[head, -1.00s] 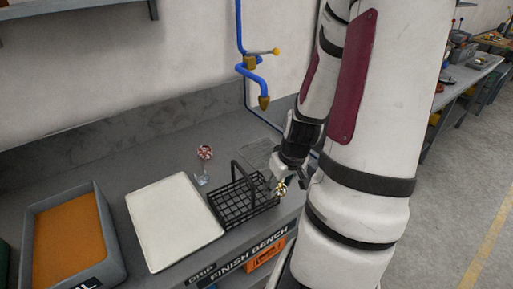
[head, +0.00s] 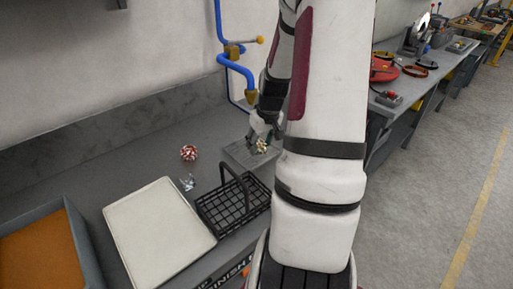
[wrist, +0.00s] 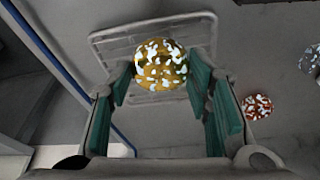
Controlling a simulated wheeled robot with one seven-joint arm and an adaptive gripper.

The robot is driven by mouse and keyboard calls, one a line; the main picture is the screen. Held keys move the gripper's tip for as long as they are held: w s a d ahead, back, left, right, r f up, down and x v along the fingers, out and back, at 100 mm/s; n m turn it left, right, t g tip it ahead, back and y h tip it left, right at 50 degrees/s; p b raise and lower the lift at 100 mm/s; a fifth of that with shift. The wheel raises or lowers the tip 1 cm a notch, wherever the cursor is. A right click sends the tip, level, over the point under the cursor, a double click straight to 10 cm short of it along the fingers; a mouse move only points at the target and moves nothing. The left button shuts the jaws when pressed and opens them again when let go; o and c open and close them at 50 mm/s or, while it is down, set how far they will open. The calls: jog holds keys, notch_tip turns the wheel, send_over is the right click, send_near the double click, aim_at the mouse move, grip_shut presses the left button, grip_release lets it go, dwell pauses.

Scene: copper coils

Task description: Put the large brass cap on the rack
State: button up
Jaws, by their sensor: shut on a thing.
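The brass cap (head: 262,146), gold with pale reflections, is between the fingers of my gripper (head: 261,139). In the wrist view the cap (wrist: 160,63) sits at the tips of the green-padded fingers (wrist: 160,80), which are shut on it. A flat grey slotted rack (head: 239,152) lies on the bench below the tap. In the wrist view the rack (wrist: 108,45) shows behind and below the cap. The cap is over the rack; I cannot tell the height between them. My arm hides the rack's right part.
A black wire basket with a tall handle (head: 236,210) stands in front of the rack. A white tray (head: 158,226), a copper-red piece (head: 188,153) and a silvery piece (head: 187,182) are left of it. The blue pipe with tap (head: 236,70) hangs behind my gripper.

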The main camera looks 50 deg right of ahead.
aim_at(259, 142)
jog(key=shift+w+d+f, duration=0.15)
jog(key=shift+w+d, duration=0.7)
jog(key=shift+w, duration=0.2)
jog(key=shift+s+f, duration=0.1)
jog(key=shift+f, duration=1.6)
jog(key=shift+a+f, duration=0.1)
jog(key=o, duration=1.3)
